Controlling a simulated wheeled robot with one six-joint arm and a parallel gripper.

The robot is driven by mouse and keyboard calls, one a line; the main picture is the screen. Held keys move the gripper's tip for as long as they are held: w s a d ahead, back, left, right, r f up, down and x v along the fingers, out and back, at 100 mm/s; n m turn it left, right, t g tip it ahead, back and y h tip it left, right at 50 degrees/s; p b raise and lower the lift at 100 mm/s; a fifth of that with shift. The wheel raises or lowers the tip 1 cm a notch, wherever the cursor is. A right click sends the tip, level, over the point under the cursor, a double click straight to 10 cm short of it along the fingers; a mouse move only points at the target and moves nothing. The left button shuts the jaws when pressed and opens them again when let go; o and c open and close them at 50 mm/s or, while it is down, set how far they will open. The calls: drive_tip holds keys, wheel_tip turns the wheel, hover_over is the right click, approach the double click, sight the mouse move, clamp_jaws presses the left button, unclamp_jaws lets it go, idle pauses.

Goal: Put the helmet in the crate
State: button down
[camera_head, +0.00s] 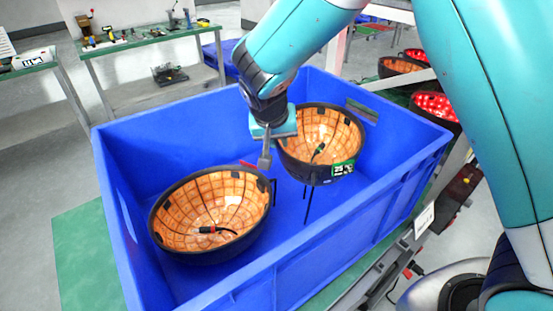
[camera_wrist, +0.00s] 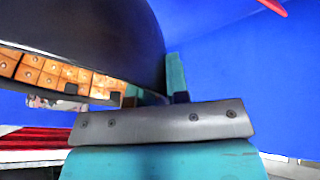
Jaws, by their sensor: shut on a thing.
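A blue crate (camera_head: 290,268) stands open in the middle of the head view. One helmet (camera_head: 210,212), a black bowl with an orange tiled inside and a short dark cable, lies open side up in the crate's near left part. My gripper (camera_head: 268,150) is shut on the rim of a second helmet (camera_head: 320,135), inside the crate's outline at the right. Its dark straps hang down, and whether it touches the crate floor I cannot tell. In the wrist view the held helmet (camera_wrist: 110,40) shows its black shell beside the gripper (camera_wrist: 165,95).
A rack at the right holds more helmets (camera_head: 402,66), some lit red (camera_head: 435,104). A green workbench (camera_head: 150,40) with tools stands at the back left. A green mat (camera_head: 85,255) lies by the crate. The crate's walls rise around both helmets.

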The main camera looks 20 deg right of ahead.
drive_tip(key=shift+f+p, duration=0.35)
drive_tip(key=shift+f, duration=2.95)
drive_tip(key=c, duration=1.1)
unclamp_jaws()
drive_tip(key=shift+f, duration=0.15)
drive_tip(key=b+v, duration=0.1)
drive_tip(key=v, duration=1.1)
drive_tip(key=s+d+r+n+g+y, duration=0.1)
drive_tip(key=s+r+n+g+y, duration=0.1)
drive_tip(key=s, duration=1)
drive_tip(key=s+d+r+n+g+y, duration=0.1)
drive_tip(key=s+r+n+y, duration=0.4)
drive_tip(key=s, duration=0.8)
drive_tip(key=r+n, duration=0.2)
drive_tip(key=n, duration=0.1)
drive_tip(key=shift+g, duration=0.4)
drive_tip(key=shift+d, duration=0.1)
